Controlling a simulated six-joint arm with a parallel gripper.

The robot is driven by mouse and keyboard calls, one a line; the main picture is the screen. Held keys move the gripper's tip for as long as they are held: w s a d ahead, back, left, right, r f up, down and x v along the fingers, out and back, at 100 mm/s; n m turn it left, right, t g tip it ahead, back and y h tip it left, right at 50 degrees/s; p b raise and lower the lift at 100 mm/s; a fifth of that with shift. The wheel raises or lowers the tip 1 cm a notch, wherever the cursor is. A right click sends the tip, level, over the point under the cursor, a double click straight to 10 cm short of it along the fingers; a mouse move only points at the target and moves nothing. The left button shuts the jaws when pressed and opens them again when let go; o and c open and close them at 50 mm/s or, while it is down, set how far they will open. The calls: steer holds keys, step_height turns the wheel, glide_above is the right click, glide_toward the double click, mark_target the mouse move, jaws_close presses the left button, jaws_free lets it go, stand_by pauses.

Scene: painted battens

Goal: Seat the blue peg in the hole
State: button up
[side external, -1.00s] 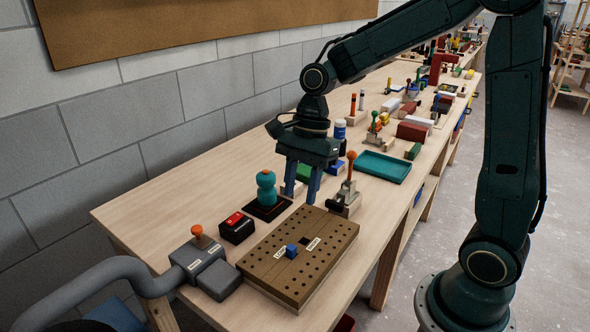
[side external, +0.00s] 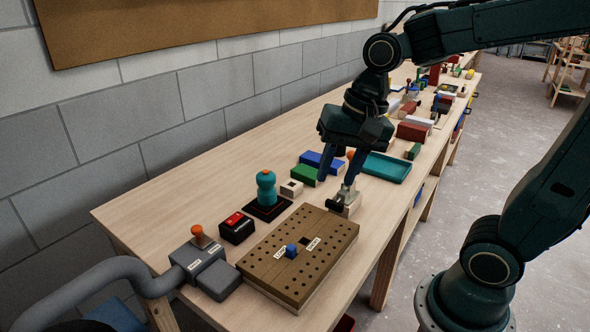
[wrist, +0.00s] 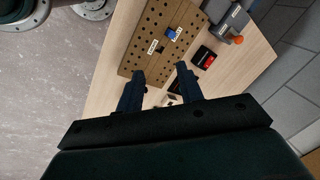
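The blue peg (side external: 291,250) stands up from the wooden board with rows of small holes (side external: 318,262). A dark square hole (side external: 303,241) lies just beside it, toward the board's far side. A small white label sits near each; I cannot read them. The peg also shows in the wrist view (wrist: 171,31). My gripper (side external: 337,182) is open and empty, its fingers pointing down over the far end of the board, near the clamp. In the wrist view my gripper (wrist: 160,69) has two separated fingers with nothing between them; the peg is beyond the tips.
A toggle clamp (side external: 345,204) stands at the board's far edge, close to my fingers.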

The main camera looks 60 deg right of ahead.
steer(key=s+d+r+n+t+h, duration=0.1)
steer(key=s+d+r+n+t, duration=0.1)
steer(key=s+n, duration=0.7)
steer(key=shift+t, duration=0.5)
